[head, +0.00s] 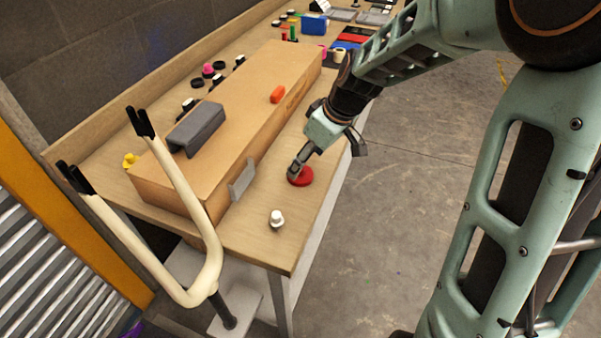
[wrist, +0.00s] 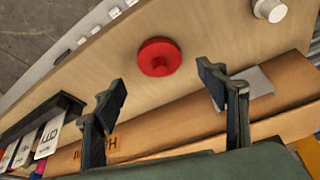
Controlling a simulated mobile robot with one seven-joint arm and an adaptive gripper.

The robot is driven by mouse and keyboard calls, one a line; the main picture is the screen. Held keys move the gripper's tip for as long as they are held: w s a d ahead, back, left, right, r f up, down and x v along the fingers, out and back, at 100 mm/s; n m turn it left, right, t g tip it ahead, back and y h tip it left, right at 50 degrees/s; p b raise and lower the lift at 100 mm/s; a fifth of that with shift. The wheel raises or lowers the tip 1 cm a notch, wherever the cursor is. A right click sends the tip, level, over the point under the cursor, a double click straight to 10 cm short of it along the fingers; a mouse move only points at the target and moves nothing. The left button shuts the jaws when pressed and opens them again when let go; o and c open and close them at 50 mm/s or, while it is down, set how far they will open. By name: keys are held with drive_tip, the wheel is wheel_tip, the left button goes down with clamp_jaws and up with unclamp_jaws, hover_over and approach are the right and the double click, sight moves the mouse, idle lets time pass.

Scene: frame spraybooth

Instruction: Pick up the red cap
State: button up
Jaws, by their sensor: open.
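The red cap (head: 303,177) is a round red disc with a raised middle, lying on the wooden bench top (head: 258,237) near its front edge. In the wrist view the red cap (wrist: 159,57) is upper centre, lying just beyond the fingertips and between their lines. My gripper (head: 294,172) is just above the cap in the head view and hides part of its left side. In the wrist view my gripper (wrist: 160,84) has its two fingers wide apart with nothing between them. I cannot tell the exact height of the fingers above the cap.
A long cardboard box (head: 240,110) lies behind the cap, with a grey holder (head: 198,128) and an orange item (head: 277,94) on top. A grey bracket (head: 242,181) leans by the box. A white knob (head: 276,218) stands nearer. A cream two-pronged frame (head: 190,220) stands at the bench's left end.

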sight(304, 170)
drive_tip(key=x, duration=0.4)
drive_tip(key=shift+s+f, duration=0.15)
drive_tip(key=shift+f, duration=0.3)
drive_tip(key=shift+d, duration=0.1)
drive_tip(key=c, duration=0.9)
